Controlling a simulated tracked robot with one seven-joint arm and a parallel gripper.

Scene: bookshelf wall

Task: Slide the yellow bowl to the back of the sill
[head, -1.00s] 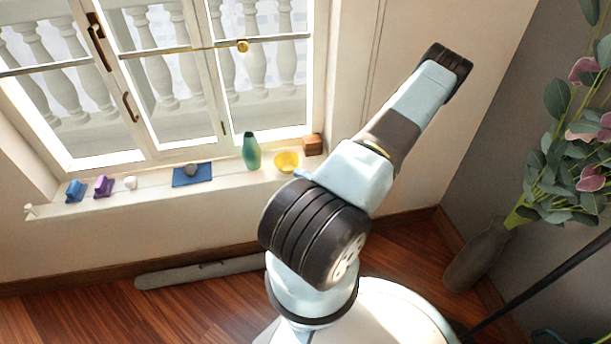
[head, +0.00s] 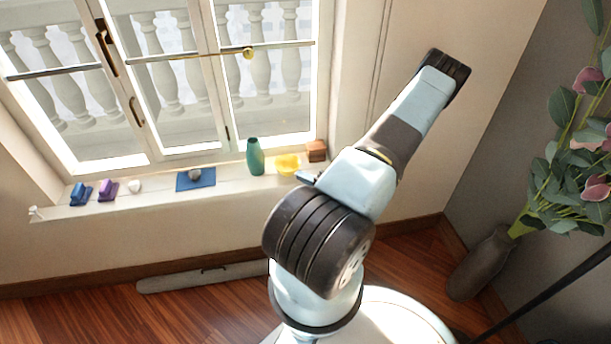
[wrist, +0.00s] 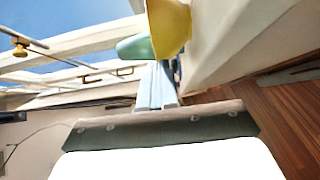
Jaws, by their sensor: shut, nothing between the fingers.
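The yellow bowl (head: 287,163) stands on the window sill (head: 226,188), between the green vase and a brown block. In the wrist view the bowl (wrist: 169,28) is close, cut off by the top edge, just beyond my fingertips. In the wrist view my gripper's fingers (wrist: 163,70) are shut and empty, pointing at the bowl. I cannot tell whether they touch it.
The green vase (head: 255,157) stands close left of the bowl, and the brown block (head: 316,150) close right, behind it. Further left are a blue mat (head: 207,181) with a grey object, a white item (head: 135,186), a purple item (head: 108,190) and a blue one (head: 81,194).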

